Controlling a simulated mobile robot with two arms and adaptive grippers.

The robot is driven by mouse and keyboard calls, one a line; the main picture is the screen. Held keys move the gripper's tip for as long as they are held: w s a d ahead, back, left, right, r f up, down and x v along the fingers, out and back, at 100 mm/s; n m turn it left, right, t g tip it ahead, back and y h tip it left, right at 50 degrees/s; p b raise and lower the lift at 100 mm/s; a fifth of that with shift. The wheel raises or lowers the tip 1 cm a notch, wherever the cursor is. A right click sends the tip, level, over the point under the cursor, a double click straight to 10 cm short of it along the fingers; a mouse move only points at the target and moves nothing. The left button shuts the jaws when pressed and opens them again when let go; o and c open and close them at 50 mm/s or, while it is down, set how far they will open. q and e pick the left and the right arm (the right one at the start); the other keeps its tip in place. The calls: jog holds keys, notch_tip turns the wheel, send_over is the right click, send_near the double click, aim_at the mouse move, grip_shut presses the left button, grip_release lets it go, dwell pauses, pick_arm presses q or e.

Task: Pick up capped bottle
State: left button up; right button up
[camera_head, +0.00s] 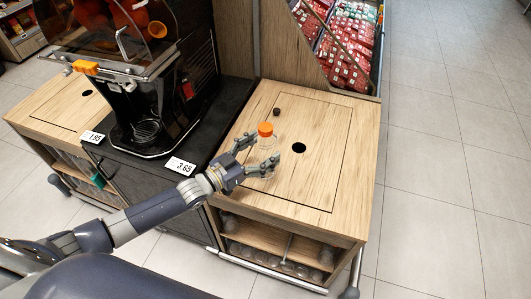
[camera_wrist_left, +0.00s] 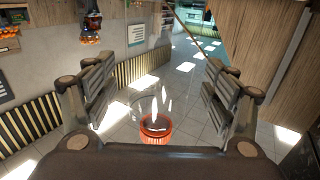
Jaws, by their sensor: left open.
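The capped bottle (camera_head: 266,143) is clear with an orange cap (camera_head: 265,129). It stands upright on the wooden counter (camera_head: 325,130), right of the juicer. My left gripper (camera_head: 262,152) is open, with a finger on either side of the bottle. In the left wrist view the orange cap (camera_wrist_left: 155,128) shows low in the middle, between the two spread fingers (camera_wrist_left: 165,95). The clear body is hard to make out there, and I cannot tell whether a finger touches it. My right gripper is not in view.
The black juicer (camera_head: 150,85) stands left of the counter, with price tags (camera_head: 181,166) at its front edge. A round hole (camera_head: 299,148) and a small dark knob (camera_head: 277,112) lie near the bottle. Several bottles sit on the shelf (camera_head: 270,240) below. The counter's right side is clear.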

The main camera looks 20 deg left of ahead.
pick_arm(q)
jog(key=shift+x, duration=0.8)
jog(key=shift+c, duration=0.6)
jog(key=c, duration=1)
jog(key=shift+r, duration=0.1)
